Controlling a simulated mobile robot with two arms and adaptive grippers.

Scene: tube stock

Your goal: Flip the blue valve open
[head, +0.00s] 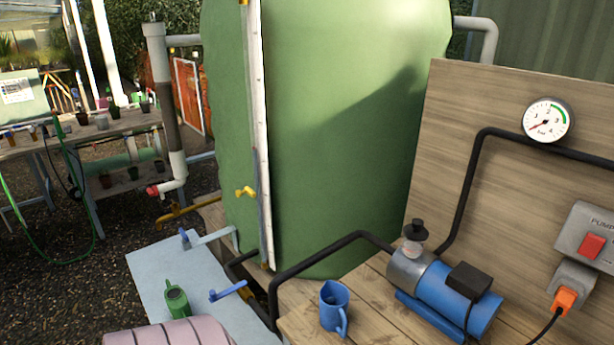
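A blue lever handle (228,291) lies slanted, its right end higher, near the black pipe at the foot of the green tank (345,125). Another small blue handle (185,239) stands upright on a grey pipe further back, above the pale blue tabletop. I cannot tell from here which is the task's valve, or whether either is open or closed. Neither of my grippers is in view.
A blue jug (334,306) and a blue pump (445,290) stand on the wooden bench. A black pipe (325,248) bends between lever and bench. A pink striped object (170,335) fills the bottom edge.

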